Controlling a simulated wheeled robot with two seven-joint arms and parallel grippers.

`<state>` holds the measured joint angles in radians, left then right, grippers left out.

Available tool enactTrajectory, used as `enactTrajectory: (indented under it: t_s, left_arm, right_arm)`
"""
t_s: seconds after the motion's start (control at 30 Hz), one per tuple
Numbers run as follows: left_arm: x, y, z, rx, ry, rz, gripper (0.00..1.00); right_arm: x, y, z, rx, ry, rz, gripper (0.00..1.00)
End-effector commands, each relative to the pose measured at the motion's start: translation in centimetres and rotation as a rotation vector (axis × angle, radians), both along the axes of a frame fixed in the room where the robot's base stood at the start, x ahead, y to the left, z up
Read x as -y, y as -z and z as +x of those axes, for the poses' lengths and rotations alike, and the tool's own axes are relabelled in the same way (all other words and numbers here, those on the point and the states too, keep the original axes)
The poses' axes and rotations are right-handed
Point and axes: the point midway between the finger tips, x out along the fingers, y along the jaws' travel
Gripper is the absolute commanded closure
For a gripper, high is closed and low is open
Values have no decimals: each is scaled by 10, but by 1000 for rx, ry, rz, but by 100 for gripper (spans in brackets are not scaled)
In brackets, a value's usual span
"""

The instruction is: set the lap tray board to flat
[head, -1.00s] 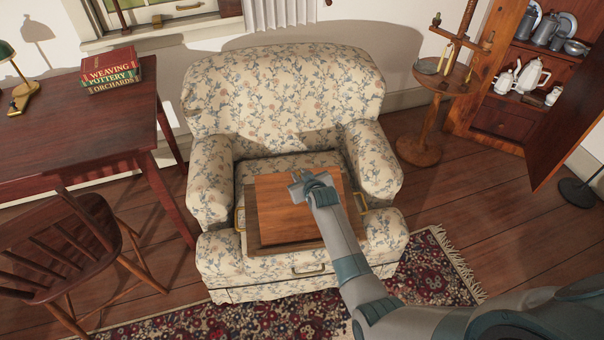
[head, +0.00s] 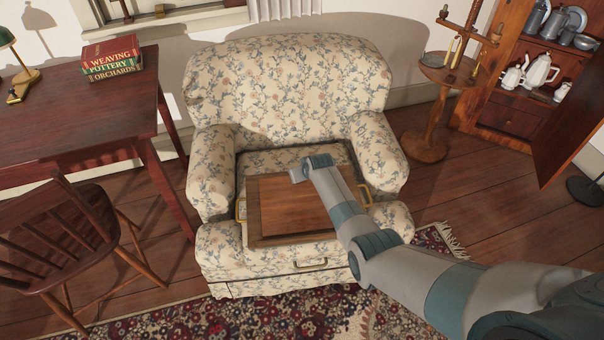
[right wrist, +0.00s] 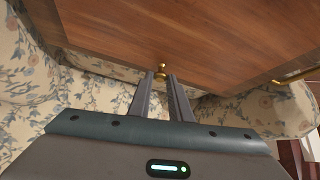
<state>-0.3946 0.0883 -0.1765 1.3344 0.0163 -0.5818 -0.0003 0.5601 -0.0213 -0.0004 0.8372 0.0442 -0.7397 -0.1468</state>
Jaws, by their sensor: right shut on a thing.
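The lap tray board (head: 285,212) is a reddish-brown wooden panel. It lies in a darker wooden tray frame (head: 252,218) with brass side handles, on the armchair seat. In the head view it looks flat or close to it; any small remaining tilt I cannot tell. My right gripper (head: 297,175) is at the board's back edge, its fingertips mostly hidden by my arm. In the right wrist view the gripper (right wrist: 160,84) has its fingers closed about a small brass knob (right wrist: 160,70) at the edge of the board (right wrist: 185,35). My left gripper is not in view.
The floral armchair (head: 290,85) surrounds the tray with its back and arms. A desk (head: 80,110) with books and a wooden chair (head: 70,240) stand at left. A round candle stand (head: 430,120) and an open cabinet (head: 515,100) are at right.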

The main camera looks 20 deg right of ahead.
Motion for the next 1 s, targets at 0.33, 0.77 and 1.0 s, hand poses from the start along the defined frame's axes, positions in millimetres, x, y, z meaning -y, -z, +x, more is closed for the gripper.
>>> enactTrajectory:
  t_s: [0.33,0.77,1.0]
  left_arm:
    - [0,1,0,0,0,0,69]
    - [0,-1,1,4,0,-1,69]
    - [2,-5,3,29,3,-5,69]
  right_arm:
    - [2,0,1,4,0,-3,68]
    - [1,-1,-1,2,0,-2,63]
    - [2,-12,-7,3,0,-2,63]
